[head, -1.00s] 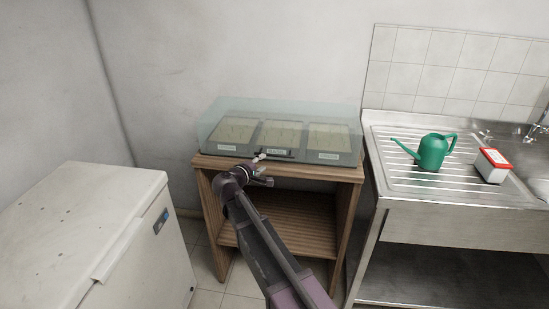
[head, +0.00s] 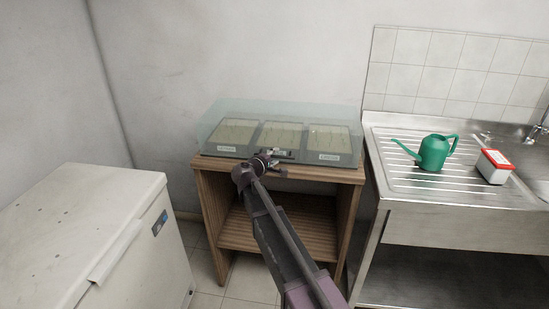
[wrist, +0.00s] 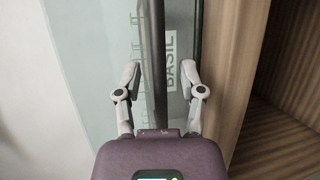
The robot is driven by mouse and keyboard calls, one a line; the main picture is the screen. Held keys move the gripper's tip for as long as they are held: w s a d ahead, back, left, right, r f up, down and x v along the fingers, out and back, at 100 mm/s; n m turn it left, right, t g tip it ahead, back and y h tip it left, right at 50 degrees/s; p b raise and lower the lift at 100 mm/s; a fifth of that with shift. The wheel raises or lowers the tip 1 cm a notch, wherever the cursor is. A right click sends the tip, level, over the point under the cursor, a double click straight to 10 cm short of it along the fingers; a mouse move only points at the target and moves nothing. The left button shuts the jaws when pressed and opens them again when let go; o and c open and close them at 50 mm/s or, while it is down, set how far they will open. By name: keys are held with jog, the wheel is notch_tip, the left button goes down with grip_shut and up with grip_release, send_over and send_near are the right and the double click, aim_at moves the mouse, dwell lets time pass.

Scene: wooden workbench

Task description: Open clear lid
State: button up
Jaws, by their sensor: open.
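The clear lid (head: 215,113) covers a low case of three planted trays on a wooden stand, and it looks down. In the wrist view its glass (wrist: 75,60) fills the left side. A dark bar (wrist: 153,50), which looks like the lid's handle, runs lengthwise in front of the BASIL label (wrist: 171,62). My gripper (head: 274,162) is at the middle of the case's front edge. In the wrist view my gripper (wrist: 160,75) is open, with one finger on each side of the bar. The fingers look apart from the bar. In the head view my gripper partly hides the middle label.
The wooden stand (head: 210,190) has an open shelf below. A white chest freezer (head: 100,210) stands at left. A steel sink unit (head: 450,200) at right holds a green watering can (head: 433,153) and a red-and-white box (head: 494,167). A wall is behind.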

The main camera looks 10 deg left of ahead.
grip_shut()
jog(key=shift+a+r, duration=0.15)
